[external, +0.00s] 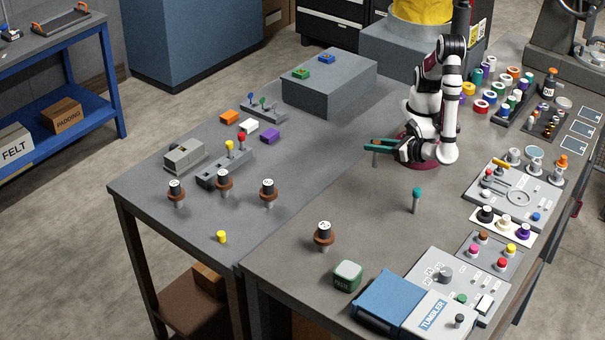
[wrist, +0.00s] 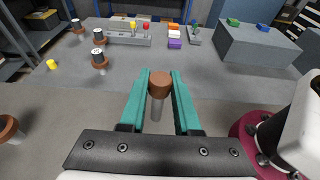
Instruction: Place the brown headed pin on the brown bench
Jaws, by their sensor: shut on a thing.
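The brown headed pin (wrist: 160,85) is upright between the teal fingers of my gripper (wrist: 159,76) in the wrist view, its grey shank hanging down. I cannot tell whether the shank touches the surface. A bench with a grey top and brown legs and shelf (external: 142,205), likely the brown bench, stands left of my gripper.
Several knobs with brown collars (external: 268,190), a yellow cylinder (external: 221,237), coloured blocks (external: 229,117) and a large grey block (external: 328,85) stand on the left bench. A teal headed pin (external: 416,197) stands below my gripper. The left bench's middle is fairly clear.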

